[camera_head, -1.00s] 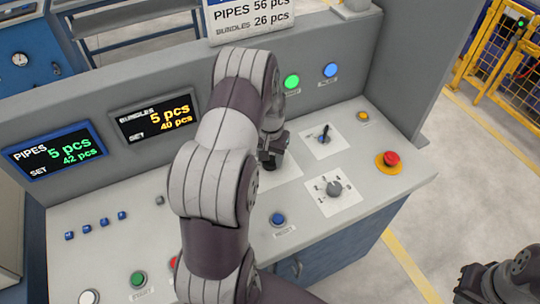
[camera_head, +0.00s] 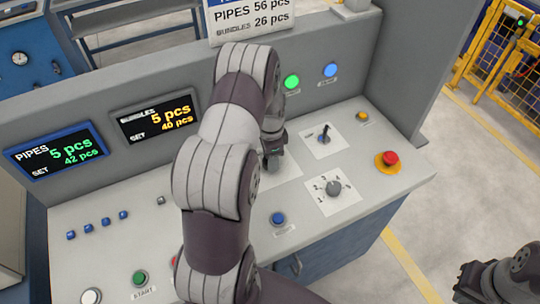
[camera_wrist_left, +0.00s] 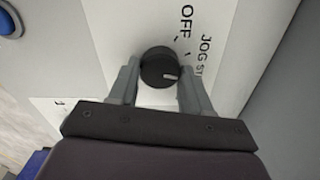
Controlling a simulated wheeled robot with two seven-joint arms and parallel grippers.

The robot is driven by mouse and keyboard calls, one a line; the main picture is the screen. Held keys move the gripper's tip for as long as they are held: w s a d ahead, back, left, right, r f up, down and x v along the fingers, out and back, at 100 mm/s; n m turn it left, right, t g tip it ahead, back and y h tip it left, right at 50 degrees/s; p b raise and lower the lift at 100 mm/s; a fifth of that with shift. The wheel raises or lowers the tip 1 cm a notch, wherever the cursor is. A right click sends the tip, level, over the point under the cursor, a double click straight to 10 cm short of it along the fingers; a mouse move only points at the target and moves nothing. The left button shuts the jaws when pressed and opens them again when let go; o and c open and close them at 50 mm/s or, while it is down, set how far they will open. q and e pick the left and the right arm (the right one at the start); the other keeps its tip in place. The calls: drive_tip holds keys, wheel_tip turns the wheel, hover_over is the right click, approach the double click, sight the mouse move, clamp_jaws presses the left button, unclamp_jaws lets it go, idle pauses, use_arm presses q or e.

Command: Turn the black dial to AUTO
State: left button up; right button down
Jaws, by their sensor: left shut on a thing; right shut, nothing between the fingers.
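The black dial (camera_wrist_left: 156,62) is on a white label plate (camera_wrist_left: 195,18) in the left wrist view. OFF and part of a JOG label are readable there; AUTO is not visible. The dial's white pointer mark faces right in that view. My left gripper (camera_wrist_left: 158,72) is shut on the dial, one finger on each side. In the head view my left gripper (camera_head: 272,160) is down at the panel, and the arm and gripper hide the dial. My right gripper (camera_head: 468,290) is at the lower right corner, shut and empty, away from the console.
A red emergency button (camera_head: 391,158), a small lever (camera_head: 325,134), a grey rotary switch (camera_head: 333,188) and a blue button (camera_head: 278,218) are to the right of my left arm. Two counter displays (camera_head: 56,152) stand left. The console's back wall (camera_head: 365,70) rises behind.

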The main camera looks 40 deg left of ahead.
use_arm(q)
drive_tip(key=m, duration=0.4)
drive_tip(key=shift+m, duration=2.5)
drive_tip(key=o, duration=1.1)
drive_tip(key=shift+c, duration=0.2)
drive_tip(key=shift+d, duration=0.1)
wheel_tip(320, 180, up, 13)
drive_tip(key=b, duration=0.1)
drive_tip(key=shift+f+b, duration=0.15)
drive_tip(key=shift+b, duration=0.15)
